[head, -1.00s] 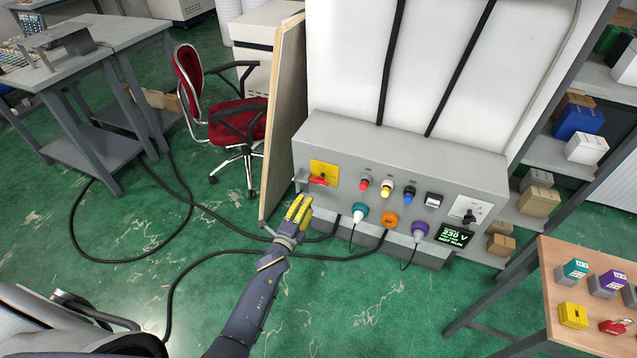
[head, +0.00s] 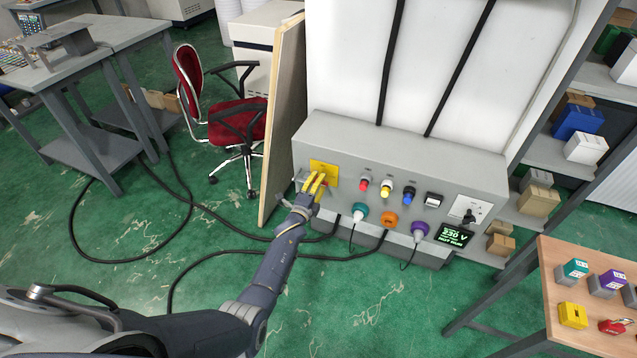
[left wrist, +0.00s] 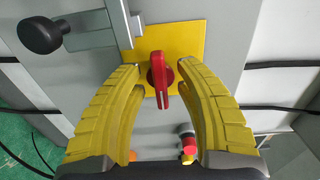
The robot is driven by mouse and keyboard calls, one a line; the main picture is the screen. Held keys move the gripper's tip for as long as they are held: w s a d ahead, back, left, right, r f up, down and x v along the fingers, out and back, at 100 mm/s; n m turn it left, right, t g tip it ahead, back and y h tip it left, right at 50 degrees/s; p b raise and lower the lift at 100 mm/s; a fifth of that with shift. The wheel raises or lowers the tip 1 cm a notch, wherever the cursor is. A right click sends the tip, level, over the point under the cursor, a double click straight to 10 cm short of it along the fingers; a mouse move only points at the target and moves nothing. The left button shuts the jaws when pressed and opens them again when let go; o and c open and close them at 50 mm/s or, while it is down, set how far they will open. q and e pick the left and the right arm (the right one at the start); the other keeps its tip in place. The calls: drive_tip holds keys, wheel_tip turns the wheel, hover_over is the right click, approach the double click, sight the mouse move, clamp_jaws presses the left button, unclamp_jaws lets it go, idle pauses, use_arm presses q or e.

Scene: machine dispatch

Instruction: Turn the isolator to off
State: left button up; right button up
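The isolator is a yellow plate (head: 330,168) with a red handle, at the left end of the grey panel's front. In the left wrist view the yellow plate (left wrist: 195,40) sits behind the red handle (left wrist: 160,80), whose grip runs up and down in the picture. My left gripper (head: 318,180) is at the isolator and mostly covers the handle in the head view. In the left wrist view its yellow fingers (left wrist: 158,72) are open, one on each side of the handle, with gaps visible. My right gripper is not in view.
The grey panel (head: 400,140) also carries red, yellow and blue buttons, coloured plugs and a display (head: 455,236). A metal latch with a black knob (left wrist: 42,36) is beside the yellow plate. A wooden board (head: 283,120) stands left of the panel. A table (head: 560,262) is at right.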

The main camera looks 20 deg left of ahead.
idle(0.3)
use_arm(q)
clamp_jaws()
drive_tip(key=shift+r, duration=0.1)
idle(0.4)
